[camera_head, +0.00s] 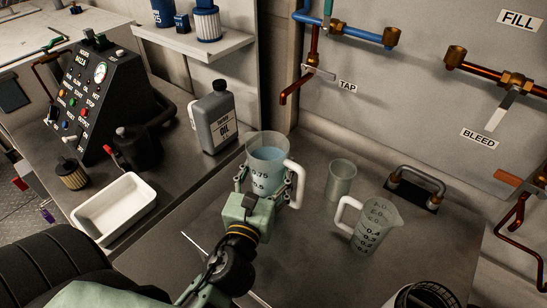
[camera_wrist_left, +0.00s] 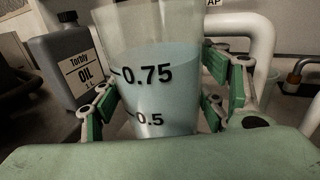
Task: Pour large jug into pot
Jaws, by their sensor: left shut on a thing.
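The large jug (camera_head: 268,155) is clear, with a white handle at its right and black marks, and stands upright over the grey worktop. My left gripper (camera_head: 264,192) is shut around its sides. In the left wrist view the jug (camera_wrist_left: 150,95) holds pale blue liquid to above the 0.75 mark, between the green fingers. I cannot tell whether its base touches the worktop. A small clear cup (camera_head: 341,182) stands to its right; I cannot tell whether this is the pot. My right gripper is not in view.
A smaller measuring jug (camera_head: 372,228) stands to the right. A grey oil bottle (camera_head: 213,120) is at the left, also in the wrist view (camera_wrist_left: 65,60). A white tray (camera_head: 114,206) lies at the left. A round dark item with a light rim (camera_head: 425,296) is cut off at the bottom. Pipes line the wall.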

